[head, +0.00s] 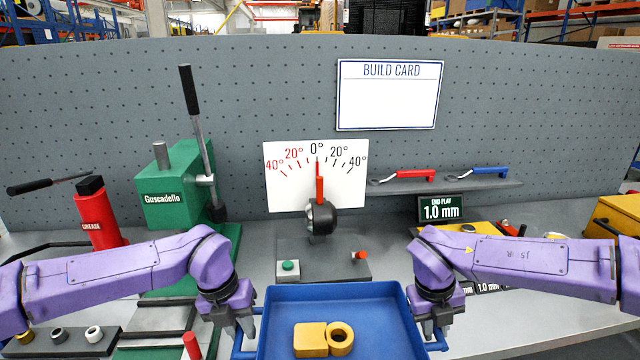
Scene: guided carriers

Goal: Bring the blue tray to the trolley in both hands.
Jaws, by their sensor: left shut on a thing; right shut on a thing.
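The blue tray (377,298) is at the bottom middle of the head view, its near part cut off by the frame edge. A yellow block (310,340) and a yellow ring (340,338) lie in it side by side. My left gripper (236,335) is shut on the tray's left handle. My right gripper (432,332) is shut on its right handle. The tray looks level between the two grippers. Whether it touches the bench below cannot be told. No trolley is seen in this view.
A grey bench with a pegboard (250,90) stands ahead. A green press (178,190) and red grease can (98,212) are at left. A dial gauge (318,180) stands behind the tray. A yellow case (612,215) is at right. Several small rings lie at bottom left.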

